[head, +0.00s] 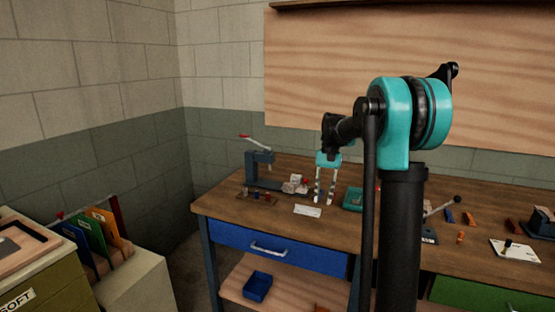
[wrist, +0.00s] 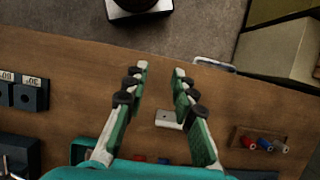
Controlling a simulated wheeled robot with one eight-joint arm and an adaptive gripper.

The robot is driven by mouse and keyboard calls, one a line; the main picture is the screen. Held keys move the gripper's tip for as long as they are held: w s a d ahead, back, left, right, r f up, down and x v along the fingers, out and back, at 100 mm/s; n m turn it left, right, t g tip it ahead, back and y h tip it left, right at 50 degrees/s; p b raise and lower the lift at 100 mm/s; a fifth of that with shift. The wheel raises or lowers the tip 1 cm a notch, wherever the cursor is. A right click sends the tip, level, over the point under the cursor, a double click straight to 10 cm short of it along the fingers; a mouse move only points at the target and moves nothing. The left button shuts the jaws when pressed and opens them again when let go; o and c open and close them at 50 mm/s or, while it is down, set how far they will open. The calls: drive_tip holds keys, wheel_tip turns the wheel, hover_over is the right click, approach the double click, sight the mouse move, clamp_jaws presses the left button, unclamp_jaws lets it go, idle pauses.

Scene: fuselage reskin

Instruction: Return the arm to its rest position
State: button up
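My gripper (head: 324,182) hangs above the wooden workbench (head: 225,207), with its fingers pointing down in the head view. In the wrist view my gripper (wrist: 160,75) shows two long fingers with black pads and a wide gap between them. It is open and nothing is between the fingertips. A white card (head: 307,210) lies on the bench close to the fingers; a small white plate (wrist: 168,119) shows between the fingers in the wrist view. My arm is extended over the bench.
A blue press with a red handle (head: 260,168) stands at the bench's back left. A teal tray (head: 353,199) is right of my gripper. A rack with red and blue pieces (wrist: 262,142) lies on the bench. Coloured folders (head: 103,228) stand at left. Open floor lies before the bench.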

drive_tip(key=s+d+f+n+t, duration=0.1)
drive_tip(key=s+f+n+t, duration=0.1)
drive_tip(key=s+f, duration=0.6)
drive_tip(key=s+d+f+n+t+h, duration=0.1)
drive_tip(key=s+d+f+n+t, duration=0.1)
drive_tip(key=s+f+t, duration=0.3)
drive_tip(key=s+f, duration=0.4)
drive_tip(key=s, duration=0.7)
drive_tip(key=shift+s+d+f+t+h, duration=0.15)
drive_tip(key=shift+s+f+t+h, duration=0.15)
drive_tip(key=shift+s, duration=0.1)
